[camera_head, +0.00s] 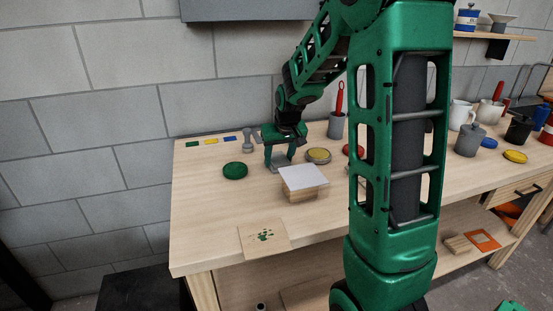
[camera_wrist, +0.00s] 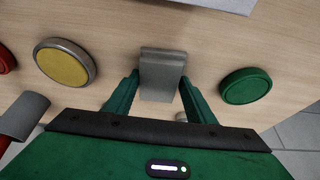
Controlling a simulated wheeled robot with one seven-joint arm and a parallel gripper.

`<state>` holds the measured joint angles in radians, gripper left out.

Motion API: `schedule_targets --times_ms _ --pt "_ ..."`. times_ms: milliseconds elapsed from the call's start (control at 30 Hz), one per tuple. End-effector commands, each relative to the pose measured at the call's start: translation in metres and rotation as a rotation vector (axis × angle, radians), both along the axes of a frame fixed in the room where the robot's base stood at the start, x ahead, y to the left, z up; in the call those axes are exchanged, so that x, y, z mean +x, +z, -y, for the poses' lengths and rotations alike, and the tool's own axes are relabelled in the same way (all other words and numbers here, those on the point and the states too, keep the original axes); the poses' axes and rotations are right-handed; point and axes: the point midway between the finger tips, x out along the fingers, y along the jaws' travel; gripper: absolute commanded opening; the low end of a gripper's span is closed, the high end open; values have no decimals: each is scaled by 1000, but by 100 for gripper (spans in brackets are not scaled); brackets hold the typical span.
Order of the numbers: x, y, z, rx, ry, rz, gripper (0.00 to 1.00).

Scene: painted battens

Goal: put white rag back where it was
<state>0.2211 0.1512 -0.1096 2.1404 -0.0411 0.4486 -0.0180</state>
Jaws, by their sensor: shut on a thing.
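The white rag (camera_head: 303,177) lies flat over the top of a wooden block (camera_head: 303,195) near the middle of the bench. An edge of a white sheet, likely the rag, shows at the top of the wrist view (camera_wrist: 215,3). My gripper (camera_head: 279,157) is behind and left of the rag, low over the bench and apart from it. Its green fingers (camera_wrist: 160,79) are shut on a grey block (camera_wrist: 162,62). In the head view the grey block's lower part (camera_head: 280,168) appears at or just above the bench top.
A green round tin (camera_head: 235,170) stands left of my gripper, a yellow-topped tin (camera_head: 318,155) right. A paint-spotted board (camera_head: 264,236) lies at the front. A grey cup (camera_head: 337,126) with a red-handled tool stands behind. My arm hides part of the bench's right side.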

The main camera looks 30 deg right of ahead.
Motion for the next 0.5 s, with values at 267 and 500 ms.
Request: schedule_targets --times_ms 267,500 --pt "0 -1 0 0 0 -1 69" --pt "-1 4 -1 0 1 1 69"
